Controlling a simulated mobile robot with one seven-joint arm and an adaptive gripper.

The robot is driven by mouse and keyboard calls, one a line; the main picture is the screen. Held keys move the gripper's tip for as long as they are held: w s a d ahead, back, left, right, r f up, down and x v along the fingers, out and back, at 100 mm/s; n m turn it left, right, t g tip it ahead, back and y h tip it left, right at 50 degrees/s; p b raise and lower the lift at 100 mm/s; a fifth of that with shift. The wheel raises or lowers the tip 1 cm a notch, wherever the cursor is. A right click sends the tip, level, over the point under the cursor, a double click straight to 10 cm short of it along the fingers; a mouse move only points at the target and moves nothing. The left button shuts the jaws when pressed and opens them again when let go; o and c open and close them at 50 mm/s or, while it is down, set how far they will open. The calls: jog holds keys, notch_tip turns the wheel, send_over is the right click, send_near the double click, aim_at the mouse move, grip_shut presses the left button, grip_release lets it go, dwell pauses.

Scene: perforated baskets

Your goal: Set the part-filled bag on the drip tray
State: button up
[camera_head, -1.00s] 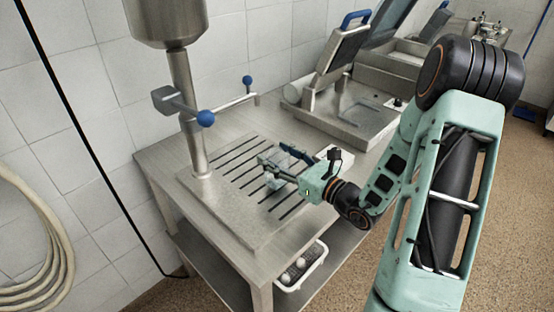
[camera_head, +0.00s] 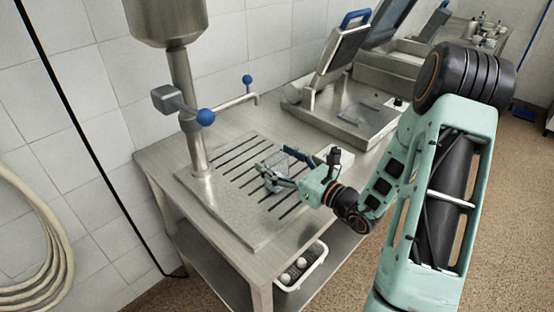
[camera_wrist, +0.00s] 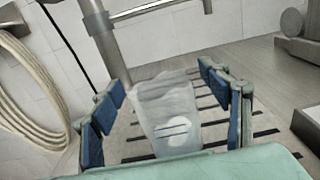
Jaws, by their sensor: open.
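The part-filled bag (camera_head: 275,163), clear and pale with a whitish lump low inside, is on the slotted drip tray (camera_head: 215,213) under the steel column. In the wrist view the bag (camera_wrist: 168,108) stands slightly tilted between the blue-padded fingers, with visible gaps on both sides. My gripper (camera_head: 277,171) is open around the bag, low over the slots. The bag's lower edge is partly hidden by the green gripper body in the wrist view.
A steel column with a blue-knobbed lever (camera_head: 206,117) rises at the tray's left. A steel machine with a raised lid (camera_head: 335,50) stands behind on the bench. A white basket (camera_head: 303,267) with round items sits on the shelf below.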

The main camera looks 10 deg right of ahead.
jog(key=shift+r, duration=0.2)
jog(key=v, duration=1.2)
jog(key=shift+b, duration=0.4)
